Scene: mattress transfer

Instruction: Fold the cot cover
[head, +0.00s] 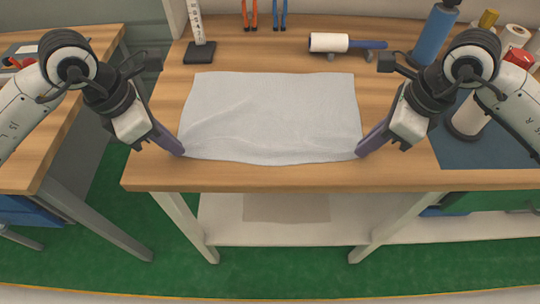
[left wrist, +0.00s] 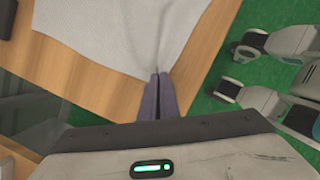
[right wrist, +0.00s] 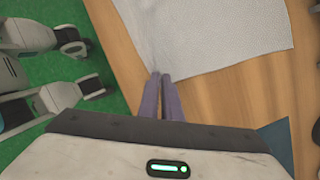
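The cot cover (head: 270,110) is a pale grey-white cloth lying spread on the wooden table, with wrinkles at its front left. My left gripper (head: 181,153) is at its front left corner; in the left wrist view the fingers (left wrist: 159,78) are closed together on the cloth edge (left wrist: 120,35). My right gripper (head: 361,153) is at its front right corner; in the right wrist view the fingers (right wrist: 160,78) are nearly together with the cloth edge (right wrist: 215,35) between their tips. The cloth between the grippers lies low along the table's front edge.
The wooden table (head: 400,180) has bare wood on both sides of the cloth. A lint roller (head: 328,42) and a measuring stand (head: 198,50) stand behind it. A blue bottle (head: 432,38) and a dark mat (head: 455,145) are at the right. A lower shelf (head: 225,225) is beneath.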

